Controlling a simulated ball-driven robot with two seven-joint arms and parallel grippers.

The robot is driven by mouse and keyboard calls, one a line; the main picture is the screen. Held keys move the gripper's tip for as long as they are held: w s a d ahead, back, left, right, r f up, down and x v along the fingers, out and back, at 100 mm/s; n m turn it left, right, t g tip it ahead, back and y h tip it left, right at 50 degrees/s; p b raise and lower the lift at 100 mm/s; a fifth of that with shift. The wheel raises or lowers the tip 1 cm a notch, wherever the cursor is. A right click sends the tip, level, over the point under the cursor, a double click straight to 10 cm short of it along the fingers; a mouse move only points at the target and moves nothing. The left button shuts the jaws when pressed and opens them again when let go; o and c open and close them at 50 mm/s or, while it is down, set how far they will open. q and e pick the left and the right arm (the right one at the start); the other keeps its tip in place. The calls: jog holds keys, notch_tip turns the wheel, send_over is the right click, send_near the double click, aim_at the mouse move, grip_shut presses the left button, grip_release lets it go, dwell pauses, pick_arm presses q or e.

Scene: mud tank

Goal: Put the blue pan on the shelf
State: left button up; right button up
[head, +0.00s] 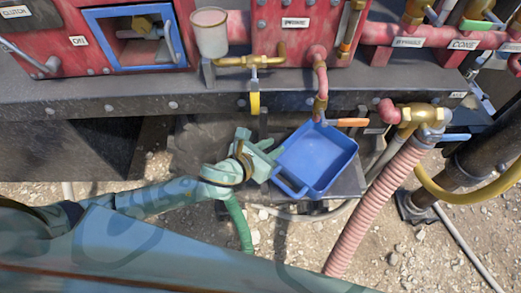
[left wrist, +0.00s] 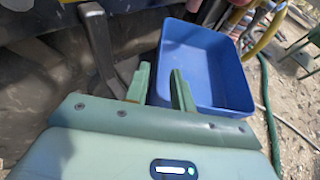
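The blue pan (head: 318,160) is a shallow rectangular tray with a loop handle at its lower left corner. It sits upright and looks empty, on or just over a dark metal shelf (head: 350,184) low under the bench. I cannot tell whether that finger touches the pan. My right gripper is not in view.
The bench edge (head: 190,100) overhangs the back. An orange-handled valve (head: 345,122) hangs close above the pan. A ribbed pink hose (head: 375,205) stands to its right and a green hose (head: 240,225) lies below my gripper. Gravel ground (head: 440,250) lies in front.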

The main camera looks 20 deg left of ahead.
pick_arm(q)
jog(key=v, duration=0.6)
jog(key=s+a+f+n+g+y, duration=0.2)
jog(key=a+f+n, duration=0.2)
jog(key=f+n, duration=0.4)
jog(key=s+a+f+n+g+y, duration=0.1)
jog(key=s+a+f+n, duration=0.25)
jog(key=f+n, duration=0.45)
jog(key=s+a+f+n+g+y, duration=0.2)
jog(key=a+f+n, duration=0.25)
jog(key=f, duration=0.55)
jog(key=s+f+n+g, duration=0.2)
jog(key=s+f+n, duration=0.2)
jog(key=s, duration=0.5)
jog(key=s+a+f+n+g, duration=0.1)
jog(key=s+f+n+g, duration=0.1)
jog(key=s+f+n, duration=0.2)
jog(key=s+f+n+g+y, duration=0.1)
jog(key=s+f+n, duration=0.4)
jog(key=s+n, duration=0.4)
jog(key=s, duration=0.5)
jog(key=shift+s+a+g, duration=0.4)
jog(key=shift+w, duration=0.1)
